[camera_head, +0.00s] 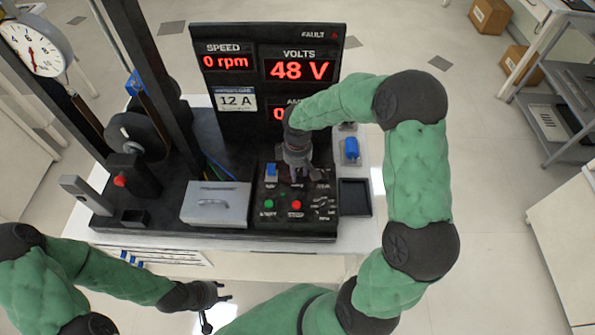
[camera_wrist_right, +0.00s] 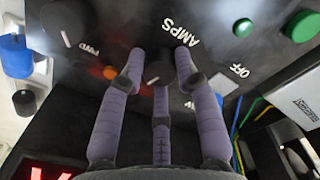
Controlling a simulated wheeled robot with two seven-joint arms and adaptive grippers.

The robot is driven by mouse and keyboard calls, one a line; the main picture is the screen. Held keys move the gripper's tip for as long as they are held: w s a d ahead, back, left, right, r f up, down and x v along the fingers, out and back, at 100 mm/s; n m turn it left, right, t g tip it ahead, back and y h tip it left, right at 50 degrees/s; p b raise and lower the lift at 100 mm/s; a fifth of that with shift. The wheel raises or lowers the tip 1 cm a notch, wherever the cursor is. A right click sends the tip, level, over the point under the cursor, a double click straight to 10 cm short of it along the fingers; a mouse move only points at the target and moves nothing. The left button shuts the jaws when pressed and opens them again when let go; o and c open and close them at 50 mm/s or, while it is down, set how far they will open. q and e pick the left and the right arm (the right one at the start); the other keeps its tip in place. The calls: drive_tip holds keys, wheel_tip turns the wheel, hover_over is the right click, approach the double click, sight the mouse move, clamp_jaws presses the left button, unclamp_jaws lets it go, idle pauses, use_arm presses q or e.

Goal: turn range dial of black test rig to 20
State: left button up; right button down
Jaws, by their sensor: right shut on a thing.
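The black test rig (camera_head: 328,228) stands on a white bench, with a sloped control panel in front of its display board. My right gripper (camera_head: 300,172) reaches down onto the panel's upper part. In the right wrist view its three purple-grey fingers (camera_wrist_right: 158,82) are closed around a dark round dial (camera_wrist_right: 160,68) near the word AMPS. The dial's pointer and scale numbers are hidden or unreadable, so its setting cannot be told. My left gripper (camera_head: 218,303) is empty, fingers apart, in front of the bench.
The display board (camera_head: 232,38) reads 0 rpm and 48 V; the amps readout is mostly hidden by my right arm. A card (camera_head: 236,99) reads 12 A. A green button (camera_head: 269,203), red button (camera_head: 296,204), grey box (camera_head: 216,205) and black tray (camera_head: 355,197) are nearby.

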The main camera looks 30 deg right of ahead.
sight(297, 172)
drive_tip(key=shift+m, duration=1.2)
drive_tip(key=c, duration=0.9)
unclamp_jaws()
wheel_tip(297, 172, up, 12)
drive_tip(key=shift+r, duration=0.1)
